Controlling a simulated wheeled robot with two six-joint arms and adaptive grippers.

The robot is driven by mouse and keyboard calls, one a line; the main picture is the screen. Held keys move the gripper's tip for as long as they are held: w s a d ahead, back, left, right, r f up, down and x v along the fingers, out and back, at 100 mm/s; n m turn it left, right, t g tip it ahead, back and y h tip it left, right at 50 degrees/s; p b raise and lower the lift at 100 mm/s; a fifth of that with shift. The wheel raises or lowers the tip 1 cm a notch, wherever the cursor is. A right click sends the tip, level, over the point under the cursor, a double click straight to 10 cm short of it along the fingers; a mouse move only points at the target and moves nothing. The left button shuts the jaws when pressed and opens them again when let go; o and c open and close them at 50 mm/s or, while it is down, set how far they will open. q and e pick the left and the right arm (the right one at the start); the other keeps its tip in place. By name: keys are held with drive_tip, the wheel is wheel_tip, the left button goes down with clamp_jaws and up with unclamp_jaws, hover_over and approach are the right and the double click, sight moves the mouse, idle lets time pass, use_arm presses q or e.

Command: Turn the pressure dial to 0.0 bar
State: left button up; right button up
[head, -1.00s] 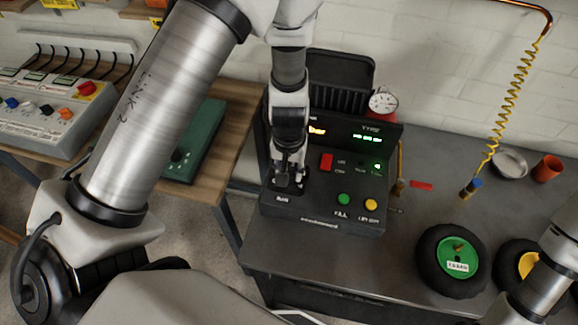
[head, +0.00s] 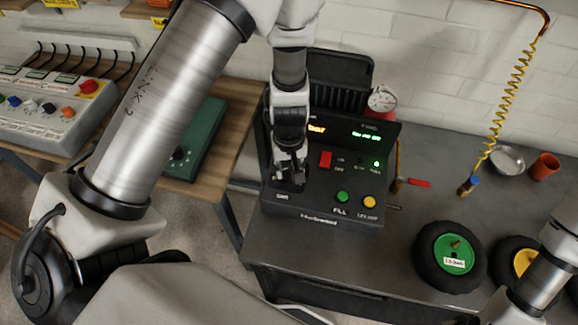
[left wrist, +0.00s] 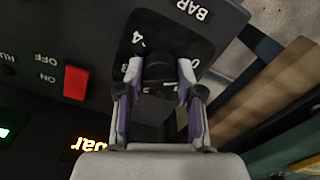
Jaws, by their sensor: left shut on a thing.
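The black pressure dial (left wrist: 160,72) sits on the left part of the dark inflator console (head: 318,210). In the left wrist view my left gripper (left wrist: 160,68) is shut on the dial, with a finger on each side of it. Parts of the scale show around it, including a 4 and a 0; the pointer cannot be read. In the head view my left gripper (head: 290,178) comes down on the console and hides the dial. The orange and green displays are too small or partly covered to read. My right gripper is out of view; part of my right arm shows at the lower right.
A red switch (head: 325,159) and the green (head: 342,197) and yellow (head: 370,202) buttons lie right of the dial. Another control box (head: 42,110) is at the left.

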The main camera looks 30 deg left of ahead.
sight(289, 168)
use_arm(q)
drive_tip(key=o, duration=1.1)
drive_tip(key=shift+o, duration=0.2)
wheel_tip(289, 168, up, 12)
